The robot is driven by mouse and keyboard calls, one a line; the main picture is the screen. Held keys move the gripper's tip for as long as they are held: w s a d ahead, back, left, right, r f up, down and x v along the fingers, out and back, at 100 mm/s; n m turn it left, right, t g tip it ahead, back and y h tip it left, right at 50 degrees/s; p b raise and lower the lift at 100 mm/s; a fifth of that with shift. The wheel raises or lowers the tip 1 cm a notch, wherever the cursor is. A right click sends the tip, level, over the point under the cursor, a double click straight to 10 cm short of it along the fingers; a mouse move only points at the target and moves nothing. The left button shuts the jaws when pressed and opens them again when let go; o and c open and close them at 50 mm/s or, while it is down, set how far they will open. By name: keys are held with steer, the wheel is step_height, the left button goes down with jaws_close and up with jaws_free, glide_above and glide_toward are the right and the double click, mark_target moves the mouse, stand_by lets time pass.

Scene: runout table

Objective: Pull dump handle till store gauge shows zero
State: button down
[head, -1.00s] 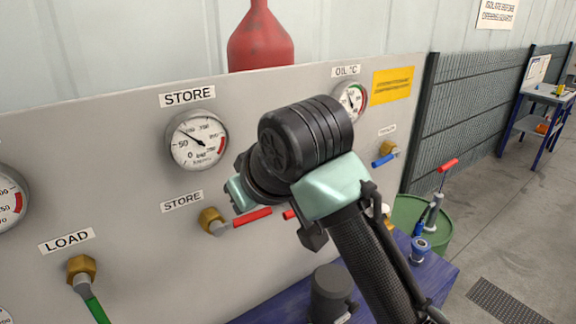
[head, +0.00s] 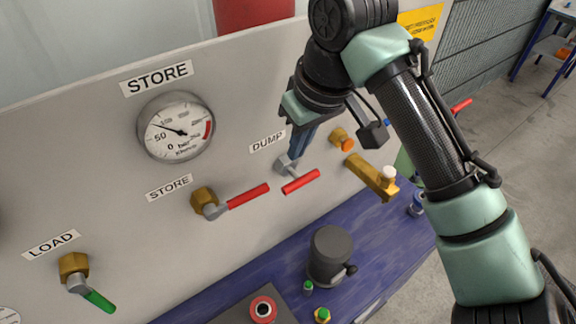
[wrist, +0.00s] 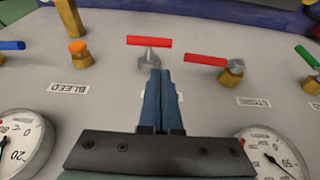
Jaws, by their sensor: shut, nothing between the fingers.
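The dump handle (head: 300,181) is a red bar on a grey stem below the DUMP label (head: 267,141). It also shows in the wrist view (wrist: 149,42), straight ahead of the fingers. My gripper (head: 293,153) is shut and empty, its blue fingers pointing down at the grey stem, just above the red bar. In the wrist view my gripper (wrist: 160,75) has its tips at the stem; I cannot tell whether they touch it. The store gauge (head: 175,128) is a white dial with a red arc; its needle points up-left, a little above 50.
The red STORE valve lever (head: 248,196) is left of the dump handle, the green LOAD lever (head: 98,300) lower left. An orange bleed knob (head: 345,142) and brass fitting (head: 370,176) are close on the right. A grey cylinder (head: 331,250) stands on the blue bench below.

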mark_target(293, 173)
steer(key=p+x, duration=0.3)
steer(key=x, duration=0.7)
steer(key=shift+s+d, duration=0.1)
steer(key=shift+s+d, duration=0.15)
steer(key=shift+s, duration=0.15)
steer(key=shift+s+d+f, duration=0.1)
steer(key=shift+s+d, duration=0.75)
steer(key=shift+s, duration=0.3)
steer(key=shift+d, duration=0.1)
stand_by(1.7)
